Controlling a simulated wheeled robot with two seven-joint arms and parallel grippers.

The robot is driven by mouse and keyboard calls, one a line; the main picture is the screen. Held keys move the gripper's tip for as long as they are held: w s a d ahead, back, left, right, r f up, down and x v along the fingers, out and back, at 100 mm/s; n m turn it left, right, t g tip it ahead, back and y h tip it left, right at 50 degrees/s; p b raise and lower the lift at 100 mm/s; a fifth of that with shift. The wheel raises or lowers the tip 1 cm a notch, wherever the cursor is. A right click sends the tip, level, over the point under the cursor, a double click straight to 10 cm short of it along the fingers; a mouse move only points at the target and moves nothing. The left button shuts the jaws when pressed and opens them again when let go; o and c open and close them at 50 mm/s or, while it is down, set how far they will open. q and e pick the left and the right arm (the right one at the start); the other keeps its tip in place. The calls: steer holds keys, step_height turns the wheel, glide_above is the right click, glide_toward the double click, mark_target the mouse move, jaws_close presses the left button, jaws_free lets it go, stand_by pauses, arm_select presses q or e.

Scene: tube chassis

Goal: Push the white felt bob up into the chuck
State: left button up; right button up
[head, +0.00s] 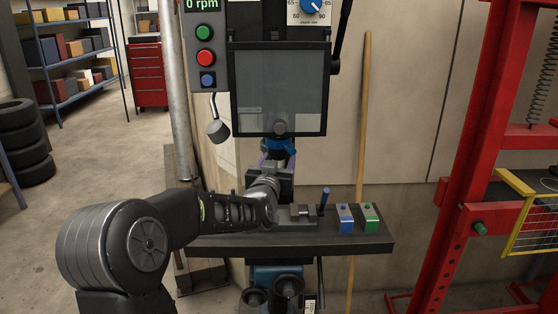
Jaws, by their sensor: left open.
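My left arm comes in from the lower left, and its gripper (278,160) is at the drill press, just below the clear guard (280,85). Its fingers look apart, one on each side of a blue part (280,146) under the guard; I cannot tell whether they touch it. A dark round part (281,128) shows at the guard's lower edge; I cannot tell whether it is the chuck. I cannot make out the white felt bob; the guard, the gripper and my wrist cover much of this area. My right gripper is not in view.
The press table (330,238) carries a grey vise (298,214), a blue block (345,217) and a green-topped block (369,218). A control box (205,45) hangs at upper left. A wooden pole (363,110) stands behind; a red frame (465,170) stands at right.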

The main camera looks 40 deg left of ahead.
arm_select(q)
steer(key=b+v, duration=0.1)
steer(key=v, duration=0.6)
steer(key=shift+s+d, duration=0.15)
stand_by(0.7)
